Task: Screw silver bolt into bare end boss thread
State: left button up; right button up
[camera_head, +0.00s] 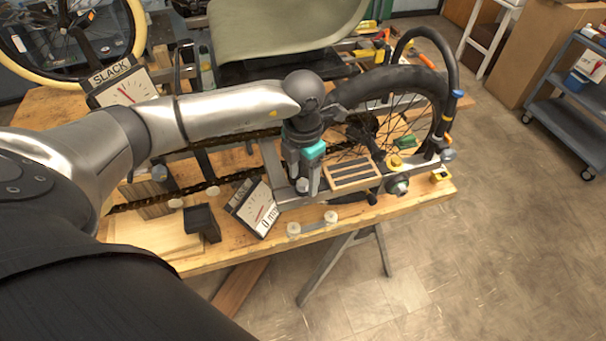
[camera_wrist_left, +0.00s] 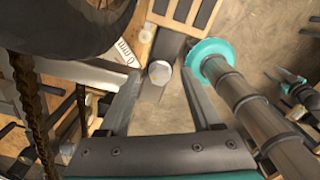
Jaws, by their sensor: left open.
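My left gripper (camera_head: 308,188) points down over the near grey rail of the trike frame (camera_head: 290,203). In the left wrist view its two fingers (camera_wrist_left: 163,102) are apart. A round silver bolt head (camera_wrist_left: 160,72) shows between and just beyond the fingertips, over the rail; I see no contact with it. It also shows as a small silver disc in the head view (camera_head: 302,185), partly crowded by the fingers. My right gripper is out of view.
A slatted wooden block (camera_head: 352,174) lies right of the gripper. A black-tyred wheel (camera_head: 400,85) is behind. A grey cylinder with a teal flange (camera_wrist_left: 212,55) is close on the right in the wrist view. The floor beyond the bench's front edge is open.

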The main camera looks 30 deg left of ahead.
pick_arm(q)
jog(key=shift+f, duration=0.2)
grip_shut()
dwell(0.5)
jog(key=m, duration=1.2)
jog(key=shift+c, duration=1.5)
grip_release()
